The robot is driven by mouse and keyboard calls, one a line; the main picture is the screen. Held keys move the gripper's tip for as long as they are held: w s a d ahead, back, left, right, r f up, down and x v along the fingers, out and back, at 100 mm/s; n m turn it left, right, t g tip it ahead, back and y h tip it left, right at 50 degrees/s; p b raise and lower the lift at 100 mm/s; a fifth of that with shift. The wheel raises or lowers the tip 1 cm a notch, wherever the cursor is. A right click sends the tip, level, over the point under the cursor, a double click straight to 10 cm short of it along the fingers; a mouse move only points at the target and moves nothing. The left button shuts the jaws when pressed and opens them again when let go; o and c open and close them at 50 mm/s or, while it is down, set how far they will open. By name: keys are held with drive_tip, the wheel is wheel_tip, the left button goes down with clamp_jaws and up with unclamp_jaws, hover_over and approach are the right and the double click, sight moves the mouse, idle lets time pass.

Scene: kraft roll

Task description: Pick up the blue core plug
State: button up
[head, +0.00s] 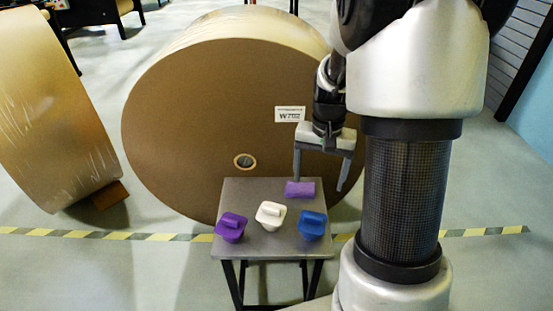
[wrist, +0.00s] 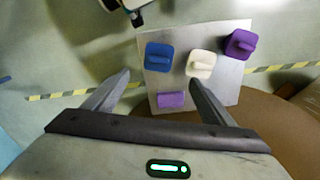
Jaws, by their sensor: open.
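The blue core plug (head: 313,225) stands at the front right of a small grey table (head: 262,249). In the wrist view the blue plug (wrist: 159,56) lies ahead of my fingers, near the table's left edge (wrist: 150,28). My gripper (head: 319,185) is open and empty, above the back right of the table and behind the blue plug. Its two fingers also show in the wrist view (wrist: 160,82), pointing toward the table. Nothing is between them in contact.
A white plug (head: 270,215) and a purple plug (head: 231,227) stand left of the blue one. A light purple block (head: 300,189) lies at the table's back, close below my gripper. A large kraft roll (head: 190,130) stands behind the table; another roll (head: 50,110) is at left.

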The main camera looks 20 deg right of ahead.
sight(313, 217)
drive_tip(key=f+b, duration=0.1)
drive_tip(key=f, duration=0.5)
drive_tip(key=f+b, duration=0.2)
drive_tip(key=f, duration=0.5)
drive_tip(key=w+f+b, duration=0.1)
drive_tip(key=f, duration=0.5)
drive_tip(key=shift+d+f, duration=0.3)
drive_tip(key=c, duration=1.2)
